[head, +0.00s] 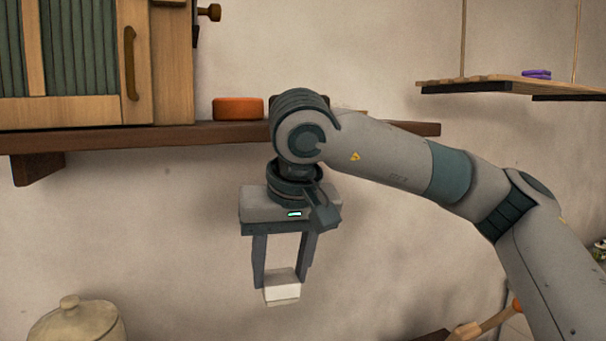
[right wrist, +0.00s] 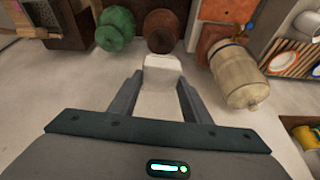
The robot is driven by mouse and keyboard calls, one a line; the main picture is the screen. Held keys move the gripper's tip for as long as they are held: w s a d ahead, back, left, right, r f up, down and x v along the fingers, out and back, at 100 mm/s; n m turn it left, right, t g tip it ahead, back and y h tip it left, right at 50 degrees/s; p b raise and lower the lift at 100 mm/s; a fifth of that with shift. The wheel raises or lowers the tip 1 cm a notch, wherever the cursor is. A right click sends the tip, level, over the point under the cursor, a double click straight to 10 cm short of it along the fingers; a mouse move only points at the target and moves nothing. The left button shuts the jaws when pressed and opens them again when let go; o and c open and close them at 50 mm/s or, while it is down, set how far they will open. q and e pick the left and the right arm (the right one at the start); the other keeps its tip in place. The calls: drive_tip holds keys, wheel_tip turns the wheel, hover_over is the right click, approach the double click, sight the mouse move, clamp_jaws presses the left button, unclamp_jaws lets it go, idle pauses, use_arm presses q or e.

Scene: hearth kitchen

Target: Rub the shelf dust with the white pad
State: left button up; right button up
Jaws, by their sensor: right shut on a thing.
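My right gripper (head: 282,284) points down in front of the wall, below the brown wall shelf (head: 140,137). It is shut on the white pad (head: 283,292), a small pale block between its fingertips. In the right wrist view the white pad (right wrist: 161,68) shows between the fingers of my right gripper (right wrist: 160,85). The pad hangs in the air, apart from the shelf. I cannot make out dust on the shelf; its top is seen nearly edge-on and my right arm hides part of it. My left gripper is not in view.
An orange round object (head: 238,108) and a wooden cabinet (head: 100,65) are on the shelf. A hanging shelf (head: 500,86) with a purple item (head: 537,74) is at the right. A lidded pot (head: 78,322) stands lower left. Several items, including a green round one (right wrist: 115,30), lie below.

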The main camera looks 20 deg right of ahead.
drive_tip(key=d+f, duration=0.2)
drive_tip(key=f, duration=1.2)
drive_tip(key=d+f+b, duration=0.1)
drive_tip(key=d+f, duration=0.2)
drive_tip(key=f, duration=1.2)
drive_tip(key=shift+n, duration=0.4)
drive_tip(key=shift+s+r, duration=0.1)
drive_tip(key=shift+s, duration=0.05)
